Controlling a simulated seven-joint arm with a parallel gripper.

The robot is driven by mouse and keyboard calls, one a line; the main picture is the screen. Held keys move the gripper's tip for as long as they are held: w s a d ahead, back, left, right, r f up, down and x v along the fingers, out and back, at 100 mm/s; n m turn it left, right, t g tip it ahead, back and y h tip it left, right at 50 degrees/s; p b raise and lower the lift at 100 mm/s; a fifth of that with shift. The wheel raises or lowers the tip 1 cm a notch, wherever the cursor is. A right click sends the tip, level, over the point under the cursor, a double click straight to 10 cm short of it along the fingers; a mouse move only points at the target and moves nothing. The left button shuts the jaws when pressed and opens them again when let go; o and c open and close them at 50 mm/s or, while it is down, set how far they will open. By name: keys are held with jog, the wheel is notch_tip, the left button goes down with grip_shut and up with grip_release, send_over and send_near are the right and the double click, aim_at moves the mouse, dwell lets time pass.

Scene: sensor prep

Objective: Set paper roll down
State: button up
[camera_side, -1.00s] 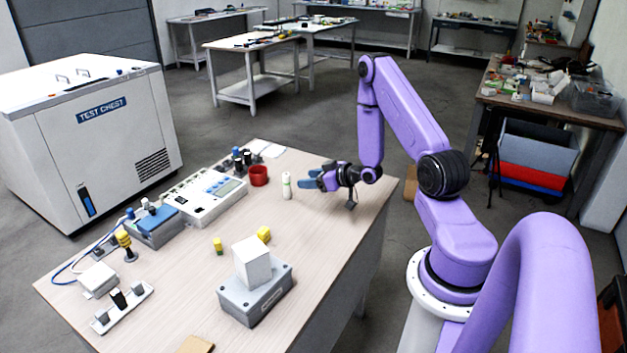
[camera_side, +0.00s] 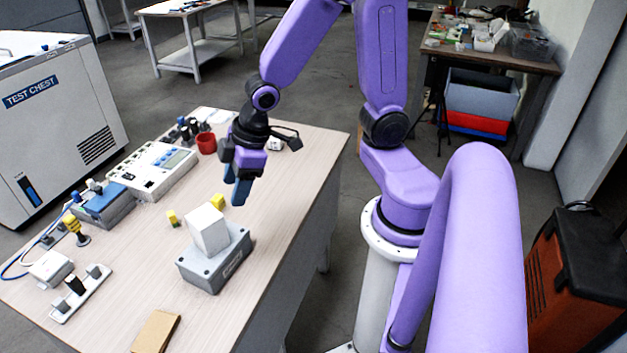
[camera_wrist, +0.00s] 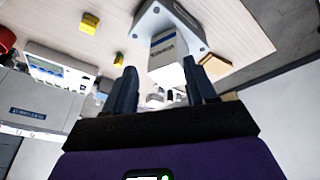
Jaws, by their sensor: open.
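My gripper (camera_side: 241,190) is open and points down above the table, behind the grey box. In the wrist view its two dark blue fingers (camera_wrist: 160,85) are spread, with nothing visibly held. A small white object (camera_side: 274,144), possibly the paper roll, is on the table behind and right of my gripper, partly covered by the wrist parts. I cannot tell whether it is upright. A white block (camera_side: 207,229) stands on the grey box (camera_side: 228,262). In the wrist view the white block (camera_wrist: 167,65) shows beyond and between the fingers, apart from them.
Two yellow pieces (camera_side: 217,200) (camera_side: 172,218) lie left of and behind the grey box. A red cup (camera_side: 206,143) and a metering device (camera_side: 150,172) stand at the back left. A brown pad (camera_side: 156,331) lies at the front. The table's right strip (camera_side: 290,205) is clear.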

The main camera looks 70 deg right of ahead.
jog(key=s+r+n+g+h, duration=0.1)
jog(key=s+r+n+g, duration=0.2)
jog(key=s, duration=1.3)
notch_tip(320, 180, up, 2)
jog(key=shift+s+r, duration=0.1)
jog(key=shift+s, duration=0.1)
